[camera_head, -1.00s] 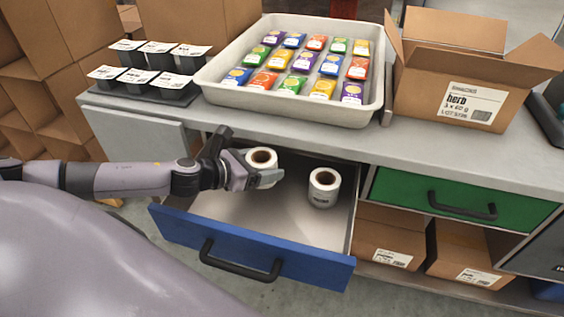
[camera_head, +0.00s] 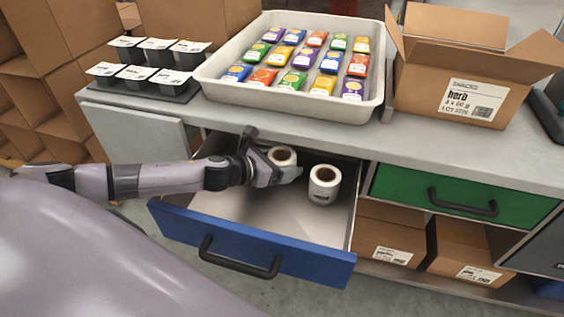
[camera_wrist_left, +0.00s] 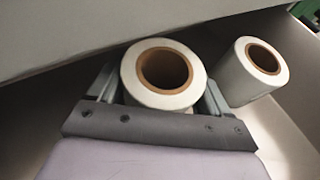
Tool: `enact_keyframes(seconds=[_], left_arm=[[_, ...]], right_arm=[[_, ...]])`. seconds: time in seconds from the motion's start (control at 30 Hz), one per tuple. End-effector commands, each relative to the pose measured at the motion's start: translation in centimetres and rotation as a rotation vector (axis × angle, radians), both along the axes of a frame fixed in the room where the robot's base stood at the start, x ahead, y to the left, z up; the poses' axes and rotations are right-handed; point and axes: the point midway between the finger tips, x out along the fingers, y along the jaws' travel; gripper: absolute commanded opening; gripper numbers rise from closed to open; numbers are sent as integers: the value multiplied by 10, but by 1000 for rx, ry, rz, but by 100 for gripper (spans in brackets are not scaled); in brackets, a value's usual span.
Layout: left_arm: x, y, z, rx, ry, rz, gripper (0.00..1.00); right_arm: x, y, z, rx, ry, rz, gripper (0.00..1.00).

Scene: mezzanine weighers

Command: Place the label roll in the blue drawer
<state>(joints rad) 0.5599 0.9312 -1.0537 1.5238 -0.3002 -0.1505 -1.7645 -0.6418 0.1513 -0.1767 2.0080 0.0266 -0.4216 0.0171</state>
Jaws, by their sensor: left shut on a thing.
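The blue drawer (camera_head: 246,241) is pulled open below the grey counter. My left gripper (camera_head: 280,171) is inside its opening, shut on a white label roll (camera_head: 283,155) with a brown core. In the left wrist view the held label roll (camera_wrist_left: 163,78) sits upright between the two fingers. A second white roll (camera_head: 323,184) stands on the drawer floor just right of the held one; it also shows in the left wrist view (camera_wrist_left: 250,72). I cannot tell whether the held roll touches the drawer floor. My right gripper is not in view.
A pale tray (camera_head: 290,106) of colourful packets stands on the counter (camera_head: 440,150), with black lidded pots (camera_head: 150,62) at its left and an open herb carton (camera_head: 455,75) at its right. A closed green drawer (camera_head: 465,197) is to the right. The drawer's front floor is clear.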

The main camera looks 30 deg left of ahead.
Motion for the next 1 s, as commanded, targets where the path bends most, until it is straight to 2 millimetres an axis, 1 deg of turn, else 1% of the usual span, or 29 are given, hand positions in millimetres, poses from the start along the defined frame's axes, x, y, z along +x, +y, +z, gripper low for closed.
enact_keyframes(seconds=[0.07,0.1,0.13,0.17,0.37,0.47,0.53,0.67,0.8,1.0], left_arm=[[0,0,-3,0,-1,0,43],[0,0,-3,0,0,0,89],[0,0,-3,0,0,0,99],[0,0,-3,0,0,0,100],[0,0,-2,0,0,0,100],[-1,0,3,0,0,0,100],[-6,4,3,1,2,2,100],[-22,10,9,1,3,1,100],[-44,19,17,2,4,1,100],[-70,29,28,2,4,1,100]], right_arm=[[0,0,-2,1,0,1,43],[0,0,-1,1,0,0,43],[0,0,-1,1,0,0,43],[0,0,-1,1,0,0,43],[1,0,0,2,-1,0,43],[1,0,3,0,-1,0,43],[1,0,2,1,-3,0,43],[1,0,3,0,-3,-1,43],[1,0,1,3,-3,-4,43],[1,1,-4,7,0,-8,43]])
